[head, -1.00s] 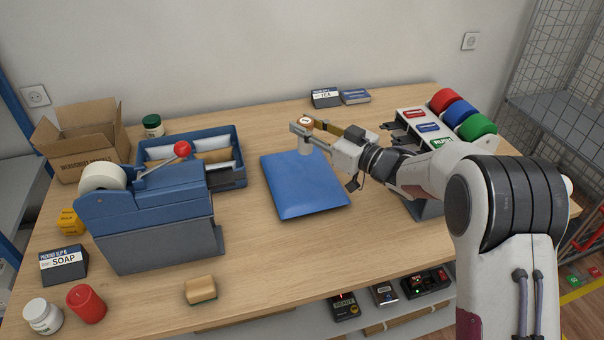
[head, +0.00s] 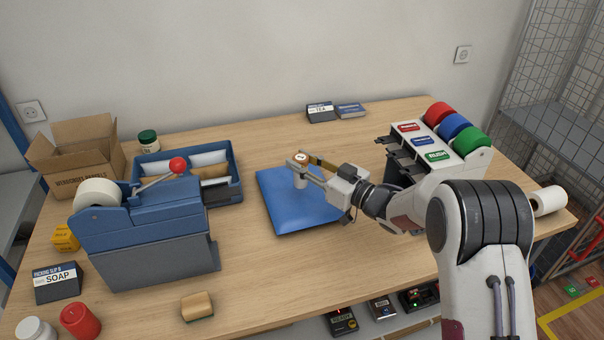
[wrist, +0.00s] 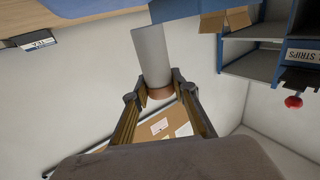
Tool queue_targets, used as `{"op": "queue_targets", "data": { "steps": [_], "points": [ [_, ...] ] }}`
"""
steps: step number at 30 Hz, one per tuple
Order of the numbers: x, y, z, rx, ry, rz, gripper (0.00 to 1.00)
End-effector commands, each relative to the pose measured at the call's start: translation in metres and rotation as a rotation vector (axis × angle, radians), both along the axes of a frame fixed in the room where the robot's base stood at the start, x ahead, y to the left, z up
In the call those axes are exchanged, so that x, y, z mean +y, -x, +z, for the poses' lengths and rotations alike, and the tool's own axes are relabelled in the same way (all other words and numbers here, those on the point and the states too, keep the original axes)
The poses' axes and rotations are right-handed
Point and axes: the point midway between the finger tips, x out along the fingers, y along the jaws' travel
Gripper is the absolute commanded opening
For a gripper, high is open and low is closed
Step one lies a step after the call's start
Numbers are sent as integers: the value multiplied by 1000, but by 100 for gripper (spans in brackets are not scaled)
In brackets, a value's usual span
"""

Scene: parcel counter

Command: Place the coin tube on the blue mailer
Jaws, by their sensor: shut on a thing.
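The coin tube is a pale grey cylinder (head: 300,181) with a copper-brown end; it also shows in the wrist view (wrist: 151,52). My gripper (head: 303,165) is shut on the tube near its copper end, and its fingers show in the wrist view (wrist: 158,90). The tube is roughly upright in the head view, over the far half of the blue mailer (head: 290,216). The mailer lies flat on the counter. I cannot tell whether the tube's lower end touches it. My gripper and arm hide the mailer's right side.
A blue tape dispenser (head: 145,222) and blue tray (head: 238,185) stand left of the mailer. A label-roll stand (head: 452,165) is to the right, near my arm. A sponge (head: 197,306) lies in front. The counter (head: 290,262) before the mailer is clear.

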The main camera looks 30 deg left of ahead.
Motion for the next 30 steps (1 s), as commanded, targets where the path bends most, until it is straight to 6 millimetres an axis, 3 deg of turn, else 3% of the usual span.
{"op": "queue_targets", "data": {
  "steps": [10, 21, 30],
  "points": [
    [0, 0, -1, 0, -2, 0, 1],
    [0, 0, -34, 1, -1, 0, 1],
    [0, 0, -36, -1, -2, 0, 1]
  ]
}}
